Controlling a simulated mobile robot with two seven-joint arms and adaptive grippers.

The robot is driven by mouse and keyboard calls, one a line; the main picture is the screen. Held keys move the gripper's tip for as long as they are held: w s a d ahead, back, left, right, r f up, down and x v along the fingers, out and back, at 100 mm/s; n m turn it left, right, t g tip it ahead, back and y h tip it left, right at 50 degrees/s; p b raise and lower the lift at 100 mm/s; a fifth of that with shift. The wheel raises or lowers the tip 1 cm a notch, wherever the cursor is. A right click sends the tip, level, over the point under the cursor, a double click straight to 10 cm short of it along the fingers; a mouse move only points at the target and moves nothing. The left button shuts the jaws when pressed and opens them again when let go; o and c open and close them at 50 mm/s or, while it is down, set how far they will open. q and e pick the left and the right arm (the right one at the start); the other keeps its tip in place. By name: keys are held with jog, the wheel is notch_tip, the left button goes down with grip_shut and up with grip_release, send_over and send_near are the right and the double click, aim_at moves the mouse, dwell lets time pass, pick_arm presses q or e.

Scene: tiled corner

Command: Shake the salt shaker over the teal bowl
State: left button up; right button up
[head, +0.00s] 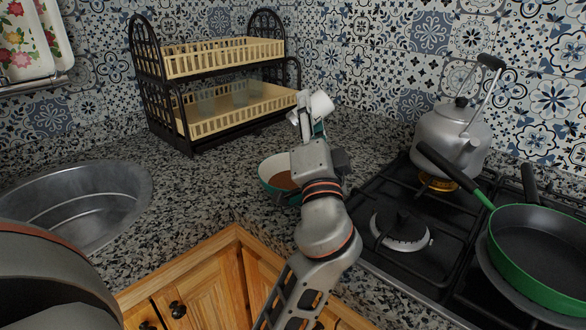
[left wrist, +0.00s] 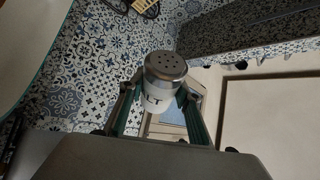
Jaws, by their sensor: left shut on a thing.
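The salt shaker has a white body and a perforated metal cap, with dark letters on its side. In the left wrist view the shaker (left wrist: 163,80) stands between my gripper's fingers. In the head view the shaker (head: 321,104) shows as a white, tilted shape, its cap not clearly visible. My left gripper (head: 312,122) is shut on it; the fingers also show in the left wrist view (left wrist: 160,110). The teal bowl (head: 270,166), white inside with brown contents, sits on the counter, partly hidden by my gripper and wrist. The shaker is above and behind the bowl in the picture.
A two-tier rack (head: 225,58) with glasses stands at the back. A sink (head: 80,205) is at the left. On the right, a stove (head: 450,225) bears a kettle (head: 448,135) and a green pan (head: 540,250). Counter is free between sink and bowl.

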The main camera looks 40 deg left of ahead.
aim_at(313, 95)
pick_arm(q)
jog(key=shift+w+d+r+p, duration=0.1)
jog(key=shift+w+r+p, duration=0.15)
jog(key=shift+r+p, duration=0.65)
jog(key=shift+s+r+p, duration=0.1)
jog(key=shift+r+p, duration=0.35)
jog(key=shift+r, duration=0.35)
pick_arm(e)
jog(key=shift+w+r, duration=0.35)
jog(key=shift+r, duration=0.2)
jog(key=shift+w+r, duration=0.3)
jog(key=shift+r, duration=0.25)
